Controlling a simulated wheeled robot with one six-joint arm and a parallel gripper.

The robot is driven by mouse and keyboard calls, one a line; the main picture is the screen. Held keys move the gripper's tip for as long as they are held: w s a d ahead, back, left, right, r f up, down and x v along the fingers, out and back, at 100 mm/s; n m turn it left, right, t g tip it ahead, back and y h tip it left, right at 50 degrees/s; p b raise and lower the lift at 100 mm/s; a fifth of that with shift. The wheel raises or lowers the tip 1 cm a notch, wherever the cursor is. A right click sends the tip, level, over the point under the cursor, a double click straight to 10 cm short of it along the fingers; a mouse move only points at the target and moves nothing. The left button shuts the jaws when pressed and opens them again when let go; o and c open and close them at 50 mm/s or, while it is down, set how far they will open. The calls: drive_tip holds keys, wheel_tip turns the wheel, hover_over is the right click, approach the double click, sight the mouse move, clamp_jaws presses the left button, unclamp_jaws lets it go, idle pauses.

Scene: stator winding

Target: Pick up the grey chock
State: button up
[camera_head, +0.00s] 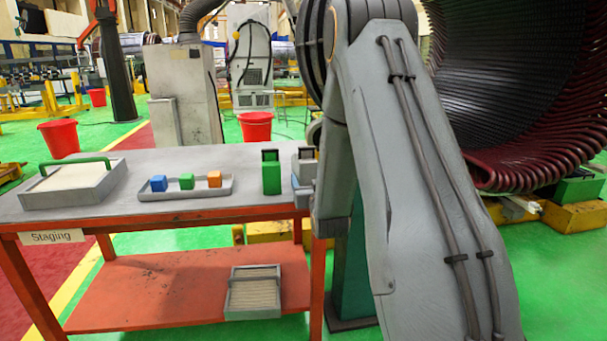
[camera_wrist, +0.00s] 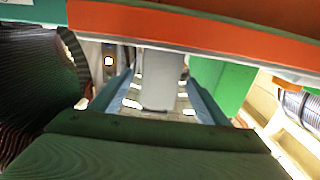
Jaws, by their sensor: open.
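The grey chock (camera_head: 306,155) stands at the right end of the table top, just right of the green chock (camera_head: 271,176). My arm hides part of it in the head view. In the wrist view, which looks upside down, a grey block that appears to be this chock (camera_wrist: 160,82) lies between the two fingers of my gripper (camera_wrist: 158,88). The fingers are open, one on each side of it. I cannot tell whether either finger touches it. The green chock (camera_wrist: 207,75) is just outside the right finger in that view.
On the table (camera_head: 120,231), a grey tray (camera_head: 190,194) holds blue, green and orange cubes. A box with a green handle (camera_head: 75,163) stands at the left. Another box (camera_head: 253,300) sits on the lower shelf. The large stator (camera_head: 520,90) is at the right.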

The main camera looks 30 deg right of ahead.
drive_tip(key=x, duration=0.3)
drive_tip(key=p+x, duration=0.1)
drive_tip(key=x, duration=0.3)
drive_tip(key=shift+w+d+f, duration=0.1)
drive_tip(key=shift+w+f, duration=0.15)
drive_tip(key=shift+w, duration=0.05)
drive_tip(key=c, duration=1.4)
drive_tip(key=shift+o, duration=0.2)
drive_tip(key=shift+r, duration=0.15)
wheel_tip(320, 180, up, 10)
drive_tip(key=shift+f+b, duration=0.1)
drive_tip(key=shift+b, duration=0.3)
